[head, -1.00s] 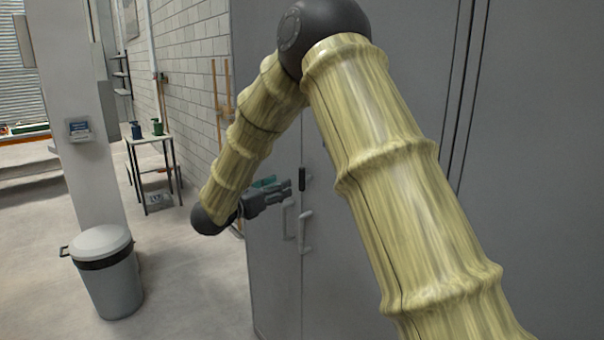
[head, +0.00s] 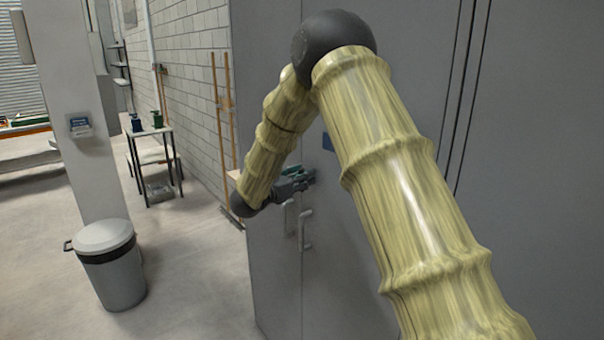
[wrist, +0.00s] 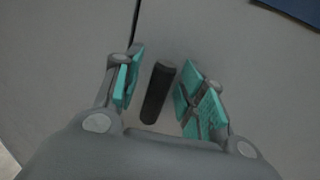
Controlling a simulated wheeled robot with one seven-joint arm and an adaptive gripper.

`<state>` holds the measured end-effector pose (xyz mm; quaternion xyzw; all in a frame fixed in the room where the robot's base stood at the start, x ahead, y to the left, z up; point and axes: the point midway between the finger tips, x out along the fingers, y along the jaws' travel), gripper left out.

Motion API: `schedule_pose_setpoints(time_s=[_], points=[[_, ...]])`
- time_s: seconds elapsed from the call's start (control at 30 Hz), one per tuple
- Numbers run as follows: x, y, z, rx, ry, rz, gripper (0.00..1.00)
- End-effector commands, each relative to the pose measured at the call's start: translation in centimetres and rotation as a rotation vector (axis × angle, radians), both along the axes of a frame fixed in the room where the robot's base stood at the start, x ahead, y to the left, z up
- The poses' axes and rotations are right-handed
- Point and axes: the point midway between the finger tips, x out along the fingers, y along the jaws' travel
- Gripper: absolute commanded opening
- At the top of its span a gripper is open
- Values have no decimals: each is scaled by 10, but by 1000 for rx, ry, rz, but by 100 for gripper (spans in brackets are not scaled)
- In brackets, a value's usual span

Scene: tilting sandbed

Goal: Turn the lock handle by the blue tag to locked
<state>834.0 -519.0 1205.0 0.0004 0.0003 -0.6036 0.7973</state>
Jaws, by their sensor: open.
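The lock handle (wrist: 157,96) is a short dark bar on the grey cabinet door, seen in the wrist view. It lies between the two teal-padded fingers of my gripper (wrist: 163,82), which are open with a gap on each side of it. In the head view my gripper (head: 303,178) is at the cabinet front and hides the handle.
Two pale pull handles, the left (head: 289,217) and the right (head: 305,230), are just below my gripper on the grey cabinet (head: 272,290). A lidded bin (head: 112,278) stands on the floor at left. Open floor lies between bin and cabinet.

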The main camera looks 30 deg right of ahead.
Motion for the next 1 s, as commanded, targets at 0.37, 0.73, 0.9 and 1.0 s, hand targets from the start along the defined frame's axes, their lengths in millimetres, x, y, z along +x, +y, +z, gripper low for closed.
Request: schedule_pose_setpoints(time_s=[0.37, 0.73, 0.9, 1.0], points=[[0, -2, 0, 0, 0, 0, 28], [1, -2, 0, 0, 5, 0, 0], [1, -2, -2, -4, 39, 0, 0], [2, -2, -3, -7, 84, 0, 0]])
